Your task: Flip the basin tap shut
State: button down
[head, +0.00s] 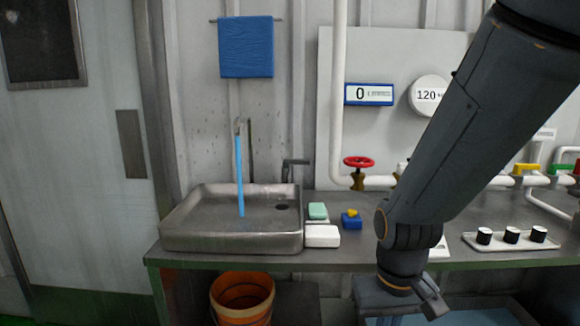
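The metal basin (185,222) sits on the left part of the counter. A thin spout (241,124) rises behind it, and a blue stream of water (240,175) falls from it into the basin. A dark tap lever (294,163) stands at the basin's back right corner, its handle pointing to the right. My gripper (433,302) hangs low at the counter's front edge, to the right of the basin and well apart from the lever. Its fingers are small and seen at an angle, so I cannot tell whether they are open.
A soap bar (318,211), a white block (322,236) and a blue-yellow item (351,219) lie right of the basin. A red valve wheel (358,162) sits on white pipes behind. An orange bucket (242,296) stands below.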

aim_at(286, 162)
jog(key=k, duration=1.3)
jog(key=u, duration=0.55)
jog(key=i, duration=1.85)
jog(key=z, duration=0.7)
